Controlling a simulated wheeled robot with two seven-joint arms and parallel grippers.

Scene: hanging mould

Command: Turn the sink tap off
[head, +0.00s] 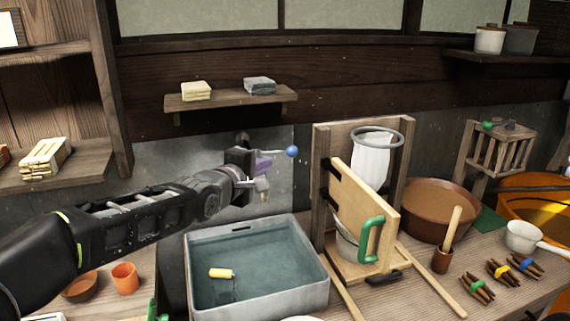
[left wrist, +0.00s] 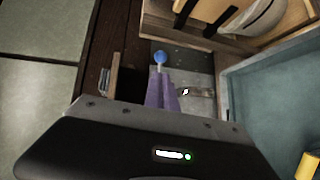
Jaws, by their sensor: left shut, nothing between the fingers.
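The sink tap shows as a blue ball knob (head: 292,151) and a small brass-coloured spout (head: 262,190) against the grey back panel, above the sink (head: 318,290). Most of the tap's body is hidden behind my left gripper (head: 265,163). This gripper is shut and empty, its purple fingers beside the knob. In the left wrist view the blue knob (left wrist: 159,58) sits just past the closed purple fingertips (left wrist: 160,74); I cannot tell whether they touch. The sink holds bluish water. I see no clear stream from the spout. My right gripper is not in view.
A yellow-handled tool (head: 221,273) lies in the sink. A wooden frame with a hinged board and green handle (head: 371,240) stands right of the sink. A small shelf (head: 230,100) is above the tap. An orange cup (head: 125,276) stands left of the sink.

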